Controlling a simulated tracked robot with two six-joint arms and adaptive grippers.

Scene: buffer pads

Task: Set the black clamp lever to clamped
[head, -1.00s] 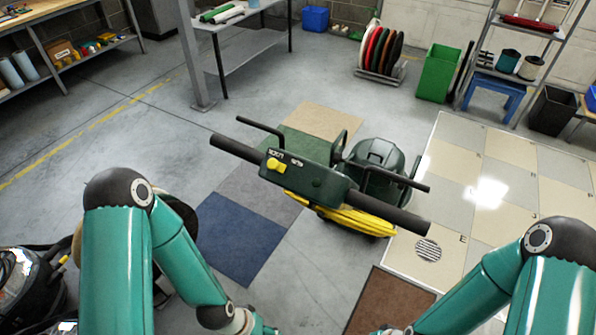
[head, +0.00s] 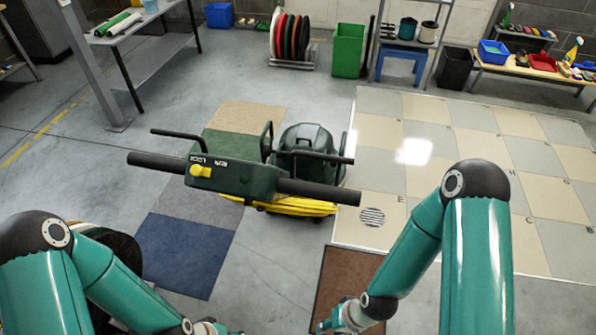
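A dark green floor machine (head: 305,145) stands in the middle of the head view, with a handle housing (head: 235,177) and black grips to both sides. A yellow knob (head: 201,171) sits on the housing near the words LOCK and RUN. Thin black levers (head: 187,136) stand above the grips. I cannot tell which dark part is the black clamp lever, or its setting. My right gripper (head: 326,324) is low in the view, below the handle and apart from it. My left gripper (head: 212,328) is partly cut off by the bottom edge. The fingers of both are too unclear to read.
Yellow cable (head: 290,207) lies around the machine's lower part. Blue (head: 184,254) and brown (head: 346,280) carpet squares lie in front. A tiled floor panel (head: 400,180) is at the right. A table (head: 150,22) and a grey post (head: 92,62) stand at the back left.

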